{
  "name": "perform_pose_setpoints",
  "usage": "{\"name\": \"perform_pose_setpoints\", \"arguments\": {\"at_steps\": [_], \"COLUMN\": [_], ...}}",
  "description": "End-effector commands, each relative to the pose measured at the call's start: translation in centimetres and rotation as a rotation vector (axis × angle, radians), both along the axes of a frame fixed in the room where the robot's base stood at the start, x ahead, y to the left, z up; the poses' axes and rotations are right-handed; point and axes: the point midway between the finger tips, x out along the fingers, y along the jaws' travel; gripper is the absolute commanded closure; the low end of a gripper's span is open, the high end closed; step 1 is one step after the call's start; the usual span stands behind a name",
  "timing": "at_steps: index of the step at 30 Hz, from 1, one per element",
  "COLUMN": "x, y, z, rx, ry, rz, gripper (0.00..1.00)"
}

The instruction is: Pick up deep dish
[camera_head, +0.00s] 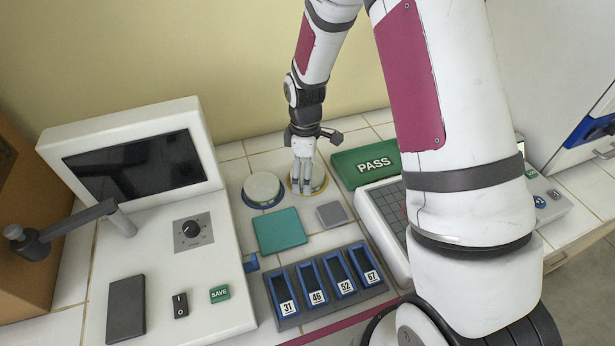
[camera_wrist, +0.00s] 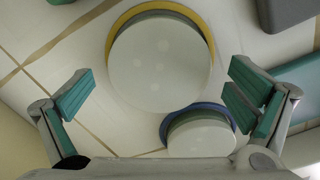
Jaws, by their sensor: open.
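A round white dish on a yellow ring (camera_head: 321,186) stands on the tiled counter, partly hidden by my gripper (camera_head: 301,188). In the wrist view this dish (camera_wrist: 160,65) fills the middle, between the two open fingers of my gripper (camera_wrist: 161,78). The fingers are apart from its sides, and nothing is held. A second round white dish on a blue ring (camera_head: 262,187) stands just to the left. It shows at the bottom of the wrist view (camera_wrist: 200,136). I cannot tell from their looks which is the deep one.
A teal plate (camera_head: 281,230) and a small grey block (camera_head: 332,213) lie in front. A green PASS sign (camera_head: 367,163) and a gridded tray (camera_head: 385,208) are to the right. A rack of numbered slots (camera_head: 325,288) lies nearer. A console with a screen (camera_head: 133,165) is left.

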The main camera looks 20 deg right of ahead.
Motion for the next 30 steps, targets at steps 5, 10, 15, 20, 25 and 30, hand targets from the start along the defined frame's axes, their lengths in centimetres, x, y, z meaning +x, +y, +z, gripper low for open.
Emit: {"name": "perform_pose_setpoints", "arguments": {"at_steps": [5, 10, 15, 20, 25, 30], "x": [0.0, 0.0, 0.0, 0.0, 0.1, 0.1], "y": [0.0, 0.0, 0.0, 0.0, 0.0, 0.0], "z": [0.0, 0.0, 0.0, 0.3, 1.2, 2.5], "rx": [0.0, 0.0, 0.0, 0.0, 0.0, 0.001], "ry": [0.0, 0.0, 0.0, -0.001, -0.002, -0.003], "rz": [0.0, 0.0, 0.0, 0.0, 0.0, -0.001], "gripper": [0.3, 0.57, 0.57, 0.57, 0.57, 0.57]}}
